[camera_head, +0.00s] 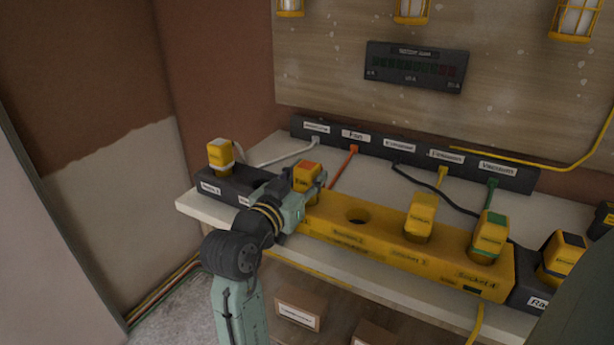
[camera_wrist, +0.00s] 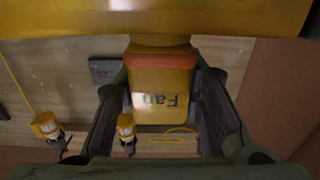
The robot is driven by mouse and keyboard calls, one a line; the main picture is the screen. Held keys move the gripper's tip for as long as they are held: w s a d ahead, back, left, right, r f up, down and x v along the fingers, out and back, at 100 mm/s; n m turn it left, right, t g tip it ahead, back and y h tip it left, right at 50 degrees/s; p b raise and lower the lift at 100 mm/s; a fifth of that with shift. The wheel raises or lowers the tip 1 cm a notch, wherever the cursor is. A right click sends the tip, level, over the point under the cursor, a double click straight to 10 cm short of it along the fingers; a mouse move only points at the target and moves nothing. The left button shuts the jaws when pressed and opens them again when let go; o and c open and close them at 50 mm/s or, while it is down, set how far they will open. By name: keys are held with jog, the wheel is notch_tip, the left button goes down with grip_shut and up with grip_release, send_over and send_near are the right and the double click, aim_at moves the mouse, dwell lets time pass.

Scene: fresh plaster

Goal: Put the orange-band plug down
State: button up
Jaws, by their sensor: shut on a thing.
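The orange-band plug (camera_head: 308,172) is a yellow block with an orange top, over the left part of the yellow socket strip (camera_head: 375,247). In the wrist view the plug (camera_wrist: 160,88) carries the label "Fan", upside down. My gripper (camera_head: 300,190) is shut on it; in the wrist view the gripper's fingers (camera_wrist: 162,108) stand on both sides of the plug. The yellow strip fills the top of the wrist view, close to the plug's end. I cannot tell whether the plug is seated in a socket. My fingers hide part of its lower side.
An empty round hole (camera_head: 357,216) lies right of the plug. A yellow-band plug (camera_head: 421,216) and green-band plug (camera_head: 489,236) stand farther right. A white-band plug (camera_head: 220,154) stands on the dark left block (camera_head: 208,185). Cords run to a labelled black strip (camera_head: 400,148) behind.

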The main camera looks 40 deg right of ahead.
jog(key=shift+f, duration=0.2)
jog(key=o, duration=1.2)
jog(key=shift+o, duration=0.2)
jog(key=shift+r, duration=0.1)
jog(key=shift+r, duration=0.25)
jog(key=b+v, duration=0.8)
jog(key=v, duration=0.4)
jog(key=shift+f, duration=0.2)
